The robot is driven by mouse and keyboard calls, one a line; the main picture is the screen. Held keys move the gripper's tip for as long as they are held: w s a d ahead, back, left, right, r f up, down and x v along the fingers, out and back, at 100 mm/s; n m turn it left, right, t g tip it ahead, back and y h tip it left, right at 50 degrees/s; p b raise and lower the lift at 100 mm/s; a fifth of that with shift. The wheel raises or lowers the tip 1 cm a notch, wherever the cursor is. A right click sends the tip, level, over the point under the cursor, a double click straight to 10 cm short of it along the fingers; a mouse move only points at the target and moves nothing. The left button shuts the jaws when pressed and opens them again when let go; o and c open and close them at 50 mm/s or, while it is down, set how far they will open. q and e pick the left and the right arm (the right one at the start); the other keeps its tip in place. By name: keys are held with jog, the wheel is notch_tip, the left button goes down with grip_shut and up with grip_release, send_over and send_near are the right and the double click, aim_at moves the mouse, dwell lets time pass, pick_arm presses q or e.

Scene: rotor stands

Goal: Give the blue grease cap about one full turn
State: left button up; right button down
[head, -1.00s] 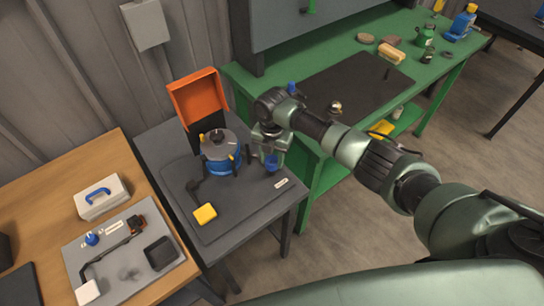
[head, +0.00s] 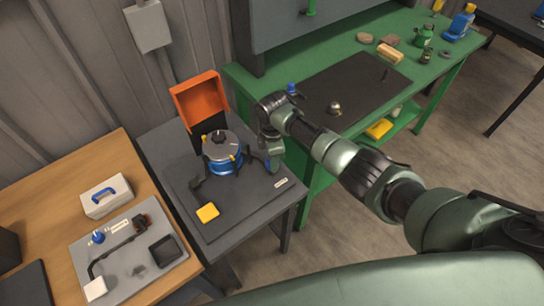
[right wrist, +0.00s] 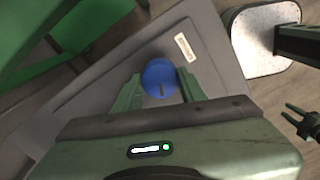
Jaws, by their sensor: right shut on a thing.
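The blue grease cap (right wrist: 160,78) shows as a round blue disc with a small dark mark on its top in the right wrist view. My right gripper (right wrist: 161,86) is shut on it, one green finger at each side. In the head view my right gripper (head: 273,163) points down at the right side of the grey stand table, and it mostly hides the cap there. A blue and grey rotor unit (head: 224,157) stands just left of the gripper.
An open orange box (head: 199,97) stands behind the rotor unit. A yellow block (head: 208,213) lies at the front of the grey table (head: 250,222). A white label (head: 281,182) lies near the gripper. The green bench (head: 265,85) stands close on the right.

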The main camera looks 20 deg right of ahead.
jog(key=m, duration=0.4)
jog(key=shift+w+r+m, duration=0.15)
jog(key=shift+w+m, duration=0.05)
jog(key=shift+m, duration=0.1)
jog(key=m, duration=1.1)
jog(key=shift+m, duration=0.4)
jog(key=m, duration=2.1)
jog(key=shift+m, duration=0.4)
jog(key=m, duration=0.5)
jog(key=shift+d+m, duration=0.1)
jog(key=shift+m, duration=0.2)
